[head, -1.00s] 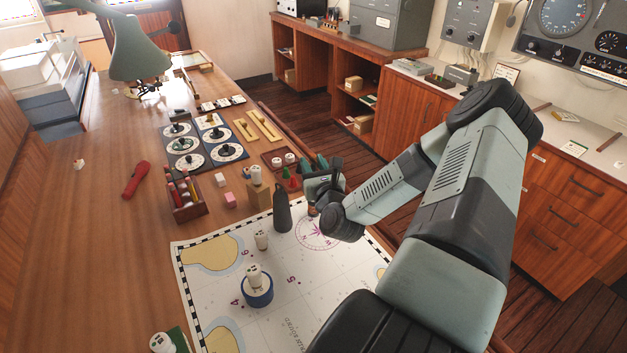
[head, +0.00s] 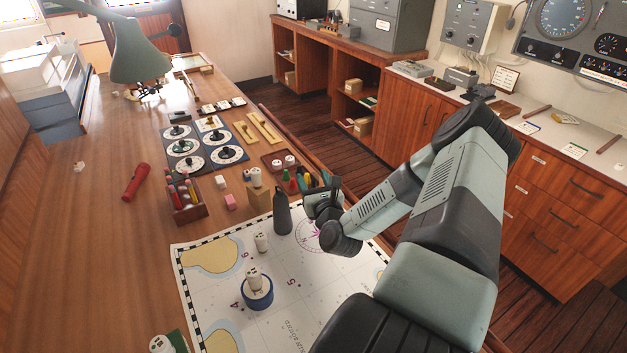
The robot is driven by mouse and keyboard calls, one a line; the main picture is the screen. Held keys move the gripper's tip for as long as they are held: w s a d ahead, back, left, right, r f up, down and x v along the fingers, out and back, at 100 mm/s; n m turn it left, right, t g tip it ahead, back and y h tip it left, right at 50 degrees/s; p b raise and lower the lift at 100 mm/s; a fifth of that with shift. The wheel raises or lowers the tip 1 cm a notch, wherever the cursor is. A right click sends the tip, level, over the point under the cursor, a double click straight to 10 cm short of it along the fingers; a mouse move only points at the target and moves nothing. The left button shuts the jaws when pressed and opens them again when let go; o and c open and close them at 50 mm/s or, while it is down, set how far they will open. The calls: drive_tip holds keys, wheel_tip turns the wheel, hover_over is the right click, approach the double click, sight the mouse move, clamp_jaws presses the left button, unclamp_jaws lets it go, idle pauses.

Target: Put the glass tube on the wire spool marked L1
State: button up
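I cannot make out a glass tube for certain. No L1 mark is readable. Several round black-and-white pieces with dark centres sit on dark square plates (head: 204,147); I cannot tell whether they are wire spools. A white marked cylinder stands in a blue ring (head: 258,294) on the chart.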

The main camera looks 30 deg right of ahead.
drive_tip(key=shift+r, duration=0.15)
drive_tip(key=v, duration=1.2)
